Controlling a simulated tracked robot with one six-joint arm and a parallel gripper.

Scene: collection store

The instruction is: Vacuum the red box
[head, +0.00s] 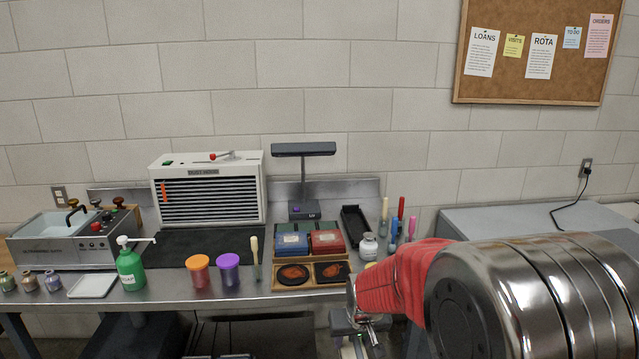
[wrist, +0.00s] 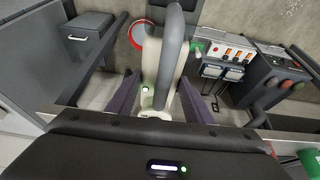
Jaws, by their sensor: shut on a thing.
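The red box (head: 327,241) sits beside a blue box (head: 292,243) in a wooden tray on the steel bench. My gripper (wrist: 158,90) is below the bench's front edge in the wrist view, its dark fingers on either side of a pale device with a grey tube (wrist: 171,50), which looks like a hand vacuum. The gripper is shut on this device. In the head view my arm hides most of the gripper (head: 362,318), which is low in front of the bench, apart from the red box. The device's lower end is hidden.
In front of the boxes the wooden tray (head: 283,288) holds two dark discs with orange pieces. A lamp (head: 304,150) overhangs the boxes.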

